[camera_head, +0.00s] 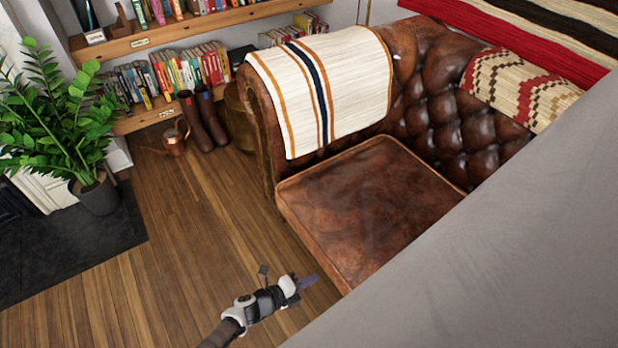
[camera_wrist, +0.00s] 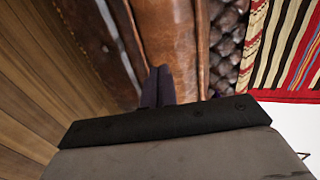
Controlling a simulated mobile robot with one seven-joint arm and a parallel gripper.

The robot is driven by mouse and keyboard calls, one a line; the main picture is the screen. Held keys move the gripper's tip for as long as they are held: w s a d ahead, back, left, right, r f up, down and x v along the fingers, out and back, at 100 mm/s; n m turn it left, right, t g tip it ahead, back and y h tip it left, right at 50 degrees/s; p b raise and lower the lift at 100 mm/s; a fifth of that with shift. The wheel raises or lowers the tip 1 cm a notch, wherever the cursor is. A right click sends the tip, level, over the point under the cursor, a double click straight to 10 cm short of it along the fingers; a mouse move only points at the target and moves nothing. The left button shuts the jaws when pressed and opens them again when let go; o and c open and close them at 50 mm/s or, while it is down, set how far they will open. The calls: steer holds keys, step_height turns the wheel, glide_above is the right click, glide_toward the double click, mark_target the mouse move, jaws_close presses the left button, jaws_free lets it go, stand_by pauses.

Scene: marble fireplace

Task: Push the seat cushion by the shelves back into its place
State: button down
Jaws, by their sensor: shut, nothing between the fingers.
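The seat cushion (camera_head: 370,205) is brown leather with a piped edge. It lies on the brown tufted leather sofa (camera_head: 480,125), beside the sofa arm nearest the shelves. Its right part is hidden in the head view by a large grey surface. My gripper (camera_head: 308,282) is shut and empty, in front of the cushion's front edge, over the wooden floor. In the wrist view my closed fingertips (camera_wrist: 158,72) point at brown leather (camera_wrist: 168,30); I cannot tell whether they touch it.
A striped cream throw (camera_head: 325,85) covers the sofa arm. Bookshelves (camera_head: 150,118) stand behind it, with brown boots (camera_head: 203,120) and a copper watering can (camera_head: 175,140) before them. A potted plant (camera_head: 95,195) stands at the left. The wooden floor (camera_head: 190,220) between is clear.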

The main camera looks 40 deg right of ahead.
steer(key=shift+s+d+b, duration=0.1)
steer(key=shift+d+b, duration=0.25)
steer(key=shift+d, duration=1.45)
steer(key=shift+a, duration=0.1)
steer(key=shift+a, duration=1.65)
steer(key=w+a+b, duration=0.1)
steer(key=a, duration=1.3)
steer(key=shift+b, duration=0.3)
